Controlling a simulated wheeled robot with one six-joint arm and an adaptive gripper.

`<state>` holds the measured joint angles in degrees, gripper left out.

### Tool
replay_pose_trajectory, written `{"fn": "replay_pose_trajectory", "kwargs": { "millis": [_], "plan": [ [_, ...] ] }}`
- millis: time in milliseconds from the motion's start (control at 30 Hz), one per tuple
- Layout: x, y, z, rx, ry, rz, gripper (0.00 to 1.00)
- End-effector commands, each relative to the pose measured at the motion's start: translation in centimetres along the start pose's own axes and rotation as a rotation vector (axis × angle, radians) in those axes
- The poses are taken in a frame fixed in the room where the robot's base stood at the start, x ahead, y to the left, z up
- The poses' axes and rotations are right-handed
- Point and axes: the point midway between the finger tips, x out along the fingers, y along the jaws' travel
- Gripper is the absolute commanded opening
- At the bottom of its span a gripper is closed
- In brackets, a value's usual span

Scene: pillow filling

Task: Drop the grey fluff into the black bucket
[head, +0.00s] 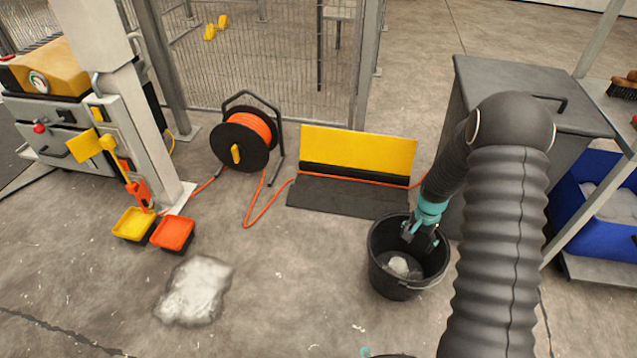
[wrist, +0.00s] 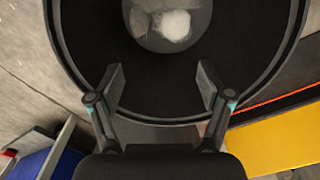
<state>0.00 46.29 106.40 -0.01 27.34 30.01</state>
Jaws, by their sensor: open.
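The black bucket (head: 388,283) stands on the floor below my arm, in front of the grey cabinet. A clump of grey-white fluff (head: 399,265) lies inside it on the bottom. In the wrist view the fluff (wrist: 165,22) shows at the top, inside the bucket's dark wall (wrist: 72,50). My gripper (head: 420,240) is over the bucket's mouth, pointing down.
A pale fluffy patch (head: 196,290) lies on the floor at the left. A yellow-and-black board (head: 357,155), an orange cable reel (head: 243,138) and two foot pedals (head: 172,233) stand behind. A grey cabinet (head: 480,85) and blue bin (head: 590,200) are at the right. The floor between patch and bucket is clear.

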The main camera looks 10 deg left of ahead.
Motion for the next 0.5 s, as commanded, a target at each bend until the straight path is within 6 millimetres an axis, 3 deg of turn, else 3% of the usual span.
{"fn": "replay_pose_trajectory", "kwargs": {
  "millis": [233, 500],
  "plan": [
    [-1.5, 0.0, -0.1, 0.000, 0.003, -0.002, 0.79],
    [-6.7, -0.1, 0.0, 0.000, 0.003, -0.002, 0.79]
  ]
}}
